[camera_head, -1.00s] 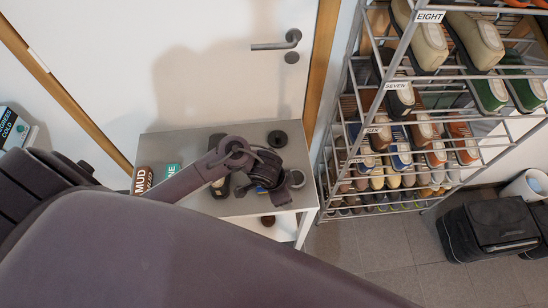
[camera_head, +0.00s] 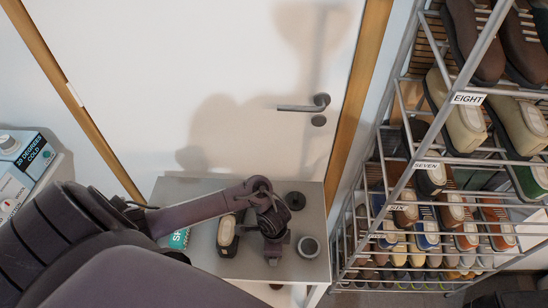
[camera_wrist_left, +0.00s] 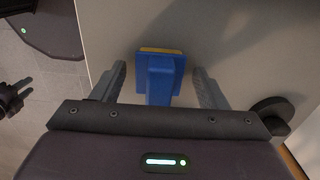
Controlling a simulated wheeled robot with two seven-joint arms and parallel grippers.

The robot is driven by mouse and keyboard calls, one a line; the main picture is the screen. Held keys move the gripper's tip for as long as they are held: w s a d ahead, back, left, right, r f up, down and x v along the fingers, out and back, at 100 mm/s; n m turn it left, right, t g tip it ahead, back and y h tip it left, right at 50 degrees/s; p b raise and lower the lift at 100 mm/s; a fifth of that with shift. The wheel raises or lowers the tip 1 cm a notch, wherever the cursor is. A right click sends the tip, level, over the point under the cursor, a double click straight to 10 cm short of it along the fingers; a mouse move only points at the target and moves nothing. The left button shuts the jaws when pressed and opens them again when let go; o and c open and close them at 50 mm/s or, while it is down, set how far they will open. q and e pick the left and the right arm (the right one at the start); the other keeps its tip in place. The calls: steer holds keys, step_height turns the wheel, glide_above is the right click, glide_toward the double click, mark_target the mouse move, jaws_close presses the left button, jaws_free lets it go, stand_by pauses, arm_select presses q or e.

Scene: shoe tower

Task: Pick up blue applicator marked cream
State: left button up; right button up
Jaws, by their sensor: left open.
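The blue applicator (camera_wrist_left: 160,80) shows in the left wrist view, with a blue block head, a yellow strip along its far edge and a narrower blue handle. No cream marking is readable on it. My left gripper (camera_wrist_left: 160,86) is open, with one finger on each side of the applicator and visible gaps between. In the head view my left gripper (camera_head: 272,245) points down over the grey bench top (camera_head: 205,188), and the applicator is hidden there. A dark gripper-like part, probably my right gripper (camera_wrist_left: 14,98), is at the left wrist view's left edge, too small to judge.
On the bench stand a cream-and-dark shoe (camera_head: 227,236), a teal spray item (camera_head: 179,239), a round grey-rimmed jar (camera_head: 308,247) and a black disc (camera_head: 295,200). A metal shoe rack (camera_head: 425,165) stands close on the right. A white door (camera_head: 240,60) is behind.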

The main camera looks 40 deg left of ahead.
arm_select(q)
steer(key=shift+f, duration=0.15)
steer(key=c, duration=1)
arm_select(e)
steer(key=shift+w, duration=0.15)
